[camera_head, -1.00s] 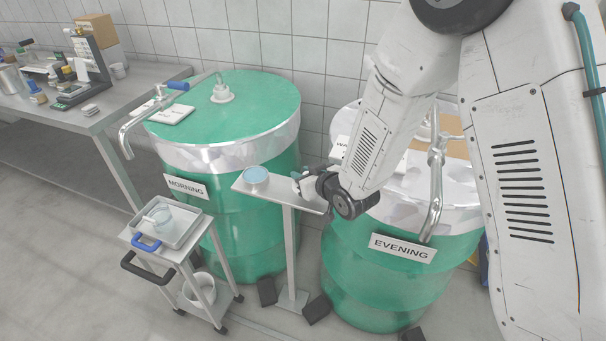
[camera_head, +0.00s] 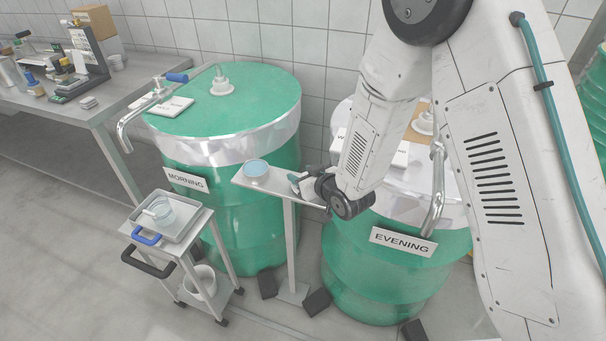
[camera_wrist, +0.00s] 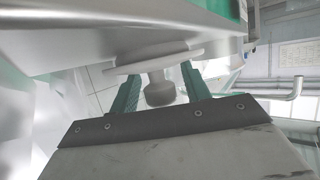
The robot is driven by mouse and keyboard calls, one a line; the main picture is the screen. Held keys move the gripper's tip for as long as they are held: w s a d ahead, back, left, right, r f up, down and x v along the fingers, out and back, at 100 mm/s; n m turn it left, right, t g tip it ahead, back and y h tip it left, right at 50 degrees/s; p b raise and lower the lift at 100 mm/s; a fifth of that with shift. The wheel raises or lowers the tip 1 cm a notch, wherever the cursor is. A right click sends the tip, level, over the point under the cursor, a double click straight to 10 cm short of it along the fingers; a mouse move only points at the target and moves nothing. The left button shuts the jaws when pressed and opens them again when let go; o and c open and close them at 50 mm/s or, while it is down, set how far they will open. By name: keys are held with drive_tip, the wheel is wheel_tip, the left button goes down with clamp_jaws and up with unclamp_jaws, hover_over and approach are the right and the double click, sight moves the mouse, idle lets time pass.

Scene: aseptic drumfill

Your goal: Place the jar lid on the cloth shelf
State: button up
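The narrow grey shelf (camera_head: 275,180) stands on a post between the two green drums.
The EVENING drum (camera_head: 385,285) with its metal tap (camera_head: 436,190) is close right of the shelf. The MORNING drum (camera_head: 235,125) is behind left. A cart (camera_head: 150,235) carries a tray with a clear jar (camera_head: 160,210). A cluttered bench (camera_head: 100,110) is far left.

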drive_tip(key=shift+s+d+r, duration=0.15)
drive_tip(key=shift+s+r, duration=0.05)
drive_tip(key=shift+r, duration=0.05)
drive_tip(key=v, duration=0.6)
drive_tip(key=shift+s+d, duration=0.1)
drive_tip(key=shift+s+d+r, duration=0.15)
drive_tip(key=shift+s+d, duration=0.05)
drive_tip(key=shift+s, duration=0.1)
